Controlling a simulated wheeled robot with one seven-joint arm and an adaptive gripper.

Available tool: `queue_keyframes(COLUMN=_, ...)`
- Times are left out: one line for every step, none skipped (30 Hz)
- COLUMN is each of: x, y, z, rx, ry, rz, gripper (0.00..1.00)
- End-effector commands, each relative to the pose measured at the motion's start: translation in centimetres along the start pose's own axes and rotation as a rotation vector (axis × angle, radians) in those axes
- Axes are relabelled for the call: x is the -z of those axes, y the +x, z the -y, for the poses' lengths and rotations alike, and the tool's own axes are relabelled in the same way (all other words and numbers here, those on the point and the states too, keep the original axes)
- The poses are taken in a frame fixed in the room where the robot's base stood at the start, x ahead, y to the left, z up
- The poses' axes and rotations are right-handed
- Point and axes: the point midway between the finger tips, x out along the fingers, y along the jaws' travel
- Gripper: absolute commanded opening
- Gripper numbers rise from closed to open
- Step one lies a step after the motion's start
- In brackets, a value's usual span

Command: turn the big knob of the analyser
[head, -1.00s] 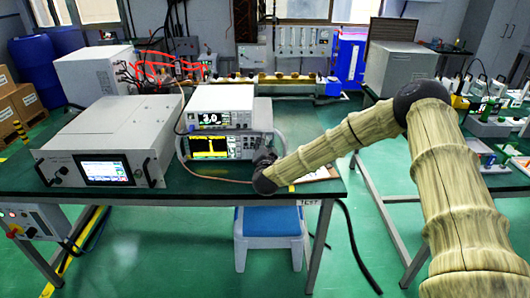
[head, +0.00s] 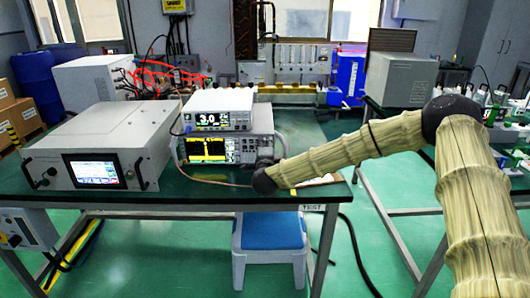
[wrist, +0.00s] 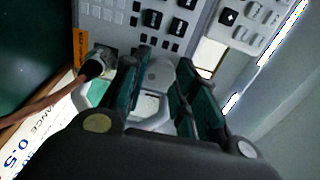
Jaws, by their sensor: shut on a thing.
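The analyser (head: 208,162) stands on the dark green table, with a yellow trace on its screen, under a second white instrument (head: 222,122) whose display reads 3.0. My gripper (head: 264,164) is at the right end of the analyser's front, small and dark there, and hides the knob area in the head view. In the wrist view my gripper (wrist: 165,95) has its two dark green fingers on either side of the pale grey big knob (wrist: 160,74), shut on it. The knob's far part shows between the fingers. Keypad buttons (wrist: 182,25) lie beyond it.
A brown cable (wrist: 45,103) plugs into the panel just left of my fingers. A large grey unit with a touch screen (head: 93,171) stands left of the analyser. A blue stool (head: 270,230) stands under the table (head: 160,196).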

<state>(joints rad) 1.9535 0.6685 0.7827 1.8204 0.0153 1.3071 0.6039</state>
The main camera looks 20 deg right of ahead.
Motion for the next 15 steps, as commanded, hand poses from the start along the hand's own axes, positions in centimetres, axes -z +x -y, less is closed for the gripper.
queue_keyframes(x=0.08, y=-0.03, z=-0.37, rx=-0.002, ry=0.013, rz=-0.001, gripper=0.04)
queue_keyframes(x=0.09, y=-0.03, z=-0.35, rx=-0.002, ry=0.020, rz=-0.001, gripper=0.04)
queue_keyframes(x=0.09, y=-0.03, z=-0.33, rx=-0.002, ry=0.029, rz=-0.001, gripper=0.04)
queue_keyframes(x=0.09, y=-0.03, z=-0.32, rx=-0.002, ry=0.035, rz=-0.001, gripper=0.04)
queue_keyframes(x=0.09, y=-0.03, z=-0.30, rx=-0.003, ry=0.040, rz=-0.001, gripper=0.04)
queue_keyframes(x=0.09, y=-0.03, z=-0.29, rx=-0.003, ry=0.045, rz=-0.001, gripper=0.04)
queue_keyframes(x=0.09, y=-0.03, z=-0.28, rx=-0.003, ry=0.048, rz=-0.001, gripper=0.04)
queue_keyframes(x=0.09, y=-0.03, z=-0.26, rx=-0.003, ry=0.050, rz=-0.001, gripper=0.04)
queue_keyframes(x=0.09, y=-0.04, z=-0.25, rx=-0.003, ry=0.052, rz=-0.001, gripper=0.04)
queue_keyframes(x=0.09, y=-0.04, z=-0.24, rx=-0.003, ry=0.053, rz=-0.001, gripper=0.04)
queue_keyframes(x=0.09, y=-0.04, z=-0.24, rx=-0.003, ry=0.053, rz=-0.001, gripper=0.04)
queue_keyframes(x=0.09, y=-0.04, z=-0.23, rx=-0.003, ry=0.054, rz=-0.001, gripper=0.04)
queue_keyframes(x=0.09, y=-0.04, z=-0.23, rx=-0.003, ry=0.054, rz=-0.001, gripper=0.04)
queue_keyframes(x=0.09, y=-0.04, z=-0.22, rx=-0.003, ry=0.054, rz=-0.001, gripper=0.04)
queue_keyframes(x=0.09, y=-0.04, z=-0.23, rx=-0.003, ry=0.054, rz=-0.001, gripper=0.04)
